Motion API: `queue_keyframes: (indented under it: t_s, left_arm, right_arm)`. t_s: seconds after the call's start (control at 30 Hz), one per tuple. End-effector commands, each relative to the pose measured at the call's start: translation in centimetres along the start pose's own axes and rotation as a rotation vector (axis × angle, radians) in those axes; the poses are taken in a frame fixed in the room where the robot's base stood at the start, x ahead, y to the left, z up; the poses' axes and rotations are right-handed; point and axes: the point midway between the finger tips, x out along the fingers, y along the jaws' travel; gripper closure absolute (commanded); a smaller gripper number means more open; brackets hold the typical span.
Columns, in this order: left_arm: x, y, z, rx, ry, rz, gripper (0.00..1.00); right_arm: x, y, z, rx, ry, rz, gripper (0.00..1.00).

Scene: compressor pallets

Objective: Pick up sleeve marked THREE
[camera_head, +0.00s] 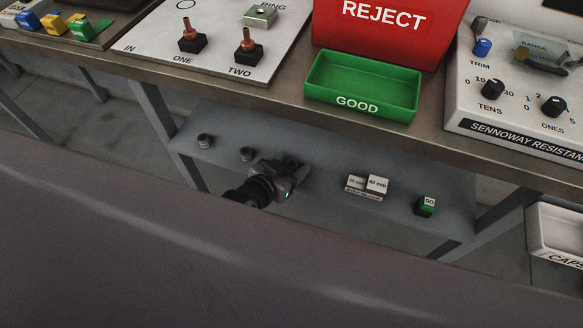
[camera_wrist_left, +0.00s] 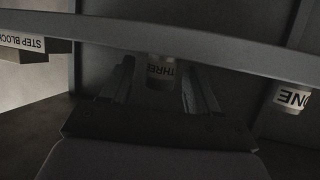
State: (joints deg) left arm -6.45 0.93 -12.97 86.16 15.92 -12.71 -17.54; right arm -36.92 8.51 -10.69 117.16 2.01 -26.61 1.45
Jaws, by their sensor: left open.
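My left gripper (camera_head: 294,168) reaches in over the grey lower shelf in the head view. In the left wrist view, which appears upside down, its two fingers (camera_wrist_left: 158,88) are spread apart. The sleeve marked THREE (camera_wrist_left: 160,72) shows in the gap between them, with clear space on both sides; whether it is fully between the fingers or just beyond them I cannot tell. In the head view the gripper covers this sleeve. My right gripper is not in view.
Two sleeves (camera_head: 247,154) (camera_head: 204,141) show on the shelf (camera_head: 320,205). Step blocks (camera_head: 368,187) and a green-topped block (camera_head: 426,206) stand to the right. The bench edge (camera_head: 260,97) and green GOOD tray (camera_head: 360,102) are above.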

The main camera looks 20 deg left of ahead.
Motion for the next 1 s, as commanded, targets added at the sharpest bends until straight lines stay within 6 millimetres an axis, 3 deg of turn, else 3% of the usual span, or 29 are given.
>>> queue_keyframes:
  t_s: [0.27,0.3,0.47,0.77,1.0]
  left_arm:
    - [0.4,0.0,0.0,0.0,-0.001,0.0,0.39]
    - [0.4,0.0,0.0,0.0,-0.001,0.0,0.46]
    - [0.3,0.0,0.0,0.001,0.0,0.0,0.98]
    - [0.2,0.0,-0.4,0.001,0.002,0.0,0.99]
    - [-1.3,0.0,-4.2,0.001,0.005,0.0,0.99]
  right_arm:
    - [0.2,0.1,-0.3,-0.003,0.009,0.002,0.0]
    - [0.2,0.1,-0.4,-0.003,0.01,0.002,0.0]
    - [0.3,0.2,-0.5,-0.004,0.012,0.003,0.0]
    - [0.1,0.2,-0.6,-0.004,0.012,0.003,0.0]
    - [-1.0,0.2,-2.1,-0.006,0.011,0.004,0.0]
